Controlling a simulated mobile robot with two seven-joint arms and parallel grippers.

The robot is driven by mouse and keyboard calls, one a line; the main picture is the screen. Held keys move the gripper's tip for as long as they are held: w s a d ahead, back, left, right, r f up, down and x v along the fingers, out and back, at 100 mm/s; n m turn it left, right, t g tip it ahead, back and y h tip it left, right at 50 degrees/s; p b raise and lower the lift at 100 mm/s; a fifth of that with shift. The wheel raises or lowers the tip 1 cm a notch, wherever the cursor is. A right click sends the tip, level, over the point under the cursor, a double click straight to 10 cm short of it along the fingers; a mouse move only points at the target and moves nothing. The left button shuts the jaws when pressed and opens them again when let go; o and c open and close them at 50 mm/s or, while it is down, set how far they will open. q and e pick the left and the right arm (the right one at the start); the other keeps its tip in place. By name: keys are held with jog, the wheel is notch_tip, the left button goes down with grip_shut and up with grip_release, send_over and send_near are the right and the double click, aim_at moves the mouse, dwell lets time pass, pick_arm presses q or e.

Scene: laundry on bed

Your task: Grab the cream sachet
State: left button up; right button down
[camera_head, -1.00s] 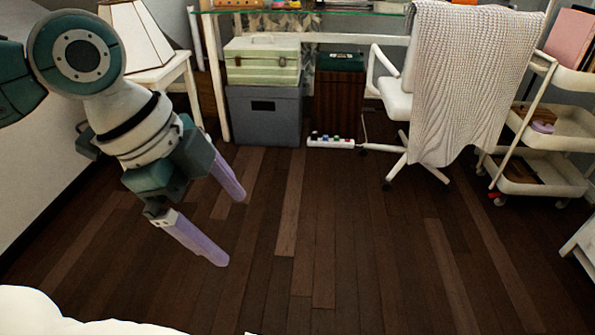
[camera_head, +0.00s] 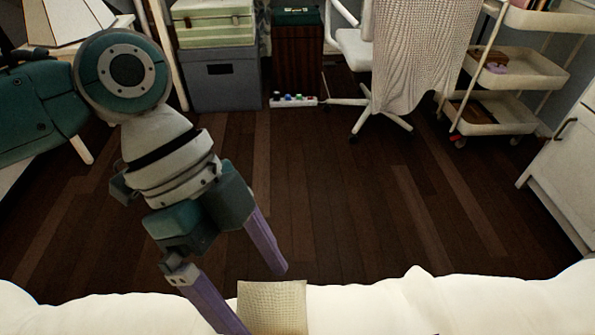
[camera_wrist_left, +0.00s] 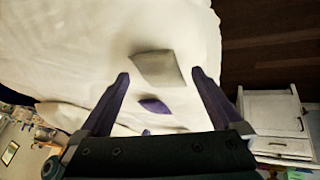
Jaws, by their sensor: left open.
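The cream sachet (camera_head: 272,307) is a small textured square at the bottom of the head view, on the white bedding. In the left wrist view the sachet (camera_wrist_left: 158,69) looks greyish and lies tilted, in line with the gap between the fingertips. My left gripper (camera_head: 262,302) is open and empty, its purple fingers pointing down towards the bed beside the sachet. The left wrist view shows both fingers apart (camera_wrist_left: 160,73); the height above the sachet is hard to tell. My right gripper is not in view.
White rumpled bedding (camera_head: 370,307) fills the bottom edge. A small purple item (camera_wrist_left: 153,104) lies close to the sachet, with another purple patch (camera_wrist_left: 146,132) beyond. Dark wooden floor (camera_head: 340,200) is clear between the bed and the chair (camera_head: 360,48), trolley (camera_head: 497,115) and white cabinet (camera_head: 565,170).

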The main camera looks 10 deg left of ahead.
pick_arm(q)
jog(key=shift+s+d+f, duration=0.2)
jog(key=shift+d+f, duration=0.1)
jog(key=shift+f, duration=0.15)
jog(key=c, duration=1.2)
jog(key=shift+r, duration=0.1)
